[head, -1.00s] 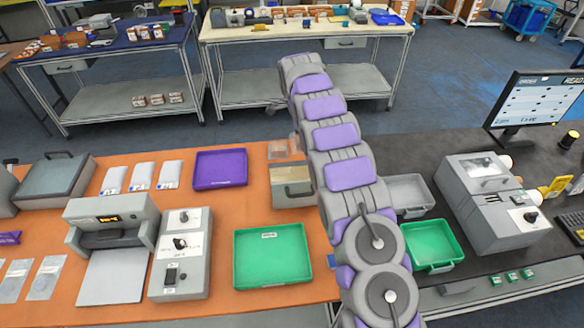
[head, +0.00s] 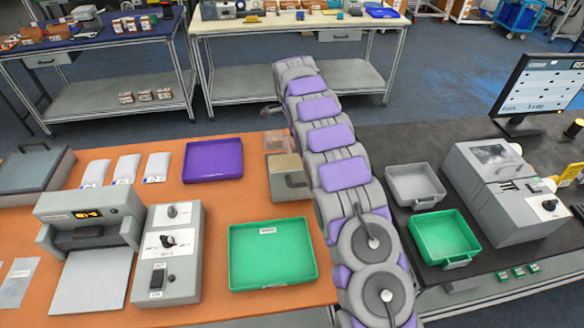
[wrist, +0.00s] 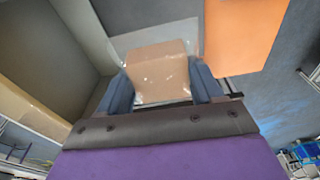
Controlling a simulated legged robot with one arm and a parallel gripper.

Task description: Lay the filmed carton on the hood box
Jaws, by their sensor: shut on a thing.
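The filmed carton (wrist: 161,78) is a brown box with shiny clear film, between the two blue fingers of my gripper (wrist: 164,88) in the wrist view. My gripper is shut on it. In the head view my arm rises in front of the bench and hides the gripper. The hood box appears to be the beige box with a dark handle (head: 286,176), on the orange mat just left of my arm, partly covered by it. A small translucent pinkish item (head: 275,141) shows just behind that box; I cannot tell whether it is the held carton.
A purple tray (head: 213,161) lies left of the beige box. A green tray (head: 272,254) lies in front of it. Right of my arm are a grey tray (head: 415,185), another green tray (head: 445,237) and a grey machine (head: 505,190). White packets (head: 126,169) lie at left.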

